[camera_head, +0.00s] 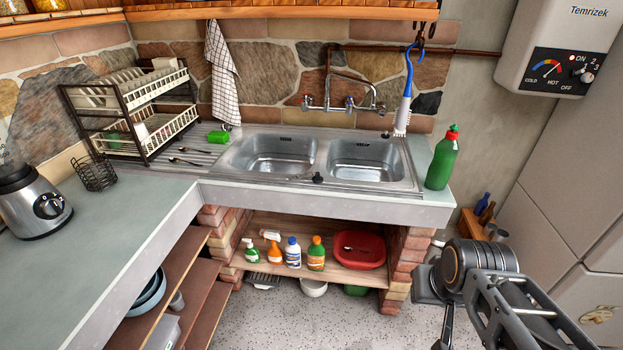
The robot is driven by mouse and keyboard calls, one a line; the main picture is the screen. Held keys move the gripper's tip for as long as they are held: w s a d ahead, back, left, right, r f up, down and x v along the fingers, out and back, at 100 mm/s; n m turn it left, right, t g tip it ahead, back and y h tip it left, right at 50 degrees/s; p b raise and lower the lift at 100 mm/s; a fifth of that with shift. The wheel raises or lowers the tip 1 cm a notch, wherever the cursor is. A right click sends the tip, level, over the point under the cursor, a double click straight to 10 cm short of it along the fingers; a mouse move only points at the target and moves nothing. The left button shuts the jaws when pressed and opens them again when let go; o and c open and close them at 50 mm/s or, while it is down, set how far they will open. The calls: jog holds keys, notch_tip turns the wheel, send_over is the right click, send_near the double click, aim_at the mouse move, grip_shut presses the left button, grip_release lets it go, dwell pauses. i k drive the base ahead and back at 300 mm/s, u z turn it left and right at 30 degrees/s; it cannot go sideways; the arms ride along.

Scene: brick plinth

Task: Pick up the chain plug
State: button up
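A small black plug (318,178) sits on the front rim of the steel double sink (240,172), between the two basins. A thin dark line beside it to the left may be its chain; it is too small to tell. My arm is at the lower right, in front of the counter and well away from the plug. The dark end of my gripper (443,325) points down near the bottom edge. Its fingers are too unclear to show whether they are open or shut. The plug itself is unobstructed.
A green bottle (442,158) stands right of the sink. A blue-handled brush (405,103) hangs above the right basin. Bottles and a red basin (359,250) fill the shelf below. The front counter strip is clear.

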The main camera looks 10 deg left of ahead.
aim_at(317, 179)
jog(key=z, duration=0.4)
jog(key=k, duration=0.5)
jog(key=z, duration=0.5)
jog(key=i, duration=0.8)
jog(key=u, duration=1.3)
jog(key=i, duration=1.25)
jog(key=u, duration=1.2)
